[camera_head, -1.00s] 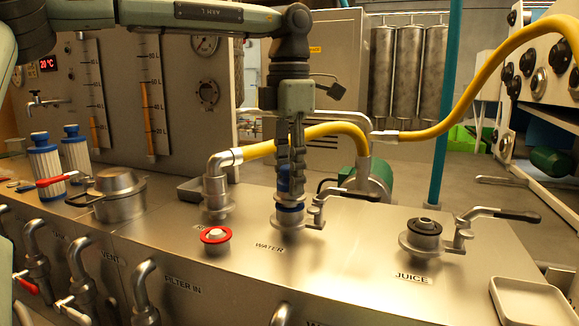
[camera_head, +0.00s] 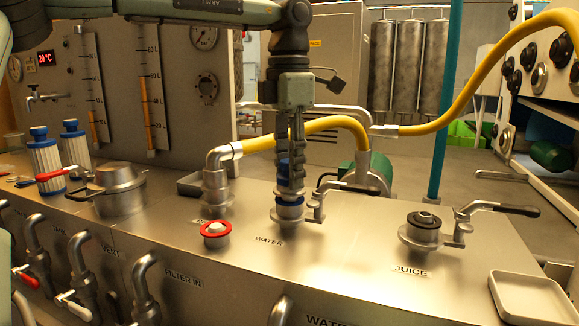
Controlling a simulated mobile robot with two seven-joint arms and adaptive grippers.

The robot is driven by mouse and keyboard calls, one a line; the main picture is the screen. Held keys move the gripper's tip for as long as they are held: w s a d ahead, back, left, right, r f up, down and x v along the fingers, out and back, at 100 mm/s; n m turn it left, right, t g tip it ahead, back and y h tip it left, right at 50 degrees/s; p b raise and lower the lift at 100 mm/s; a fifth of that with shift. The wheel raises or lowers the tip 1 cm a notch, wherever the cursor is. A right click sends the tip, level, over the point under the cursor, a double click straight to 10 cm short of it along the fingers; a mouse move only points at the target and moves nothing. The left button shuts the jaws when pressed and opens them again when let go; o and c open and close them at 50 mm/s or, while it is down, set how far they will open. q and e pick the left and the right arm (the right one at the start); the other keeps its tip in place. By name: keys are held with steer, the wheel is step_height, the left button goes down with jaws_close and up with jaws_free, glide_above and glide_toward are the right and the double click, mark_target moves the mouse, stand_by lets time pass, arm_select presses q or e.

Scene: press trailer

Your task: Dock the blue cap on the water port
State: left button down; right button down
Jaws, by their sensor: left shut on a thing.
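The blue cap (camera_head: 290,209) sits at the top of the water port (camera_head: 289,221), a metal fitting behind the WATER label (camera_head: 269,241). The cap looks upright and in line with the port; I cannot tell whether it is fully seated. My left gripper (camera_head: 290,188) points straight down and is shut on the cap's blue upper part, which its fingers partly hide. A lever handle (camera_head: 318,200) stands at the port's right side. My right gripper is not in view.
The juice port (camera_head: 424,229) with a black cap and a lever is to the right. A red ring fitting (camera_head: 215,233) lies left of the water port. A yellow hose (camera_head: 325,124) arches behind my gripper. An empty tray (camera_head: 530,297) is at the right front.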

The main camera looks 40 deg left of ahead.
arm_select(q)
steer(key=shift+f, duration=0.15)
steer(key=shift+f+b, duration=0.4)
steer(key=shift+f, duration=0.1)
steer(key=c, duration=1.3)
jaws_free()
steer(key=shift+o, duration=0.2)
steer(key=shift+r, duration=0.15)
steer(key=shift+r+p, duration=0.45)
steer(key=shift+r, duration=4.95)
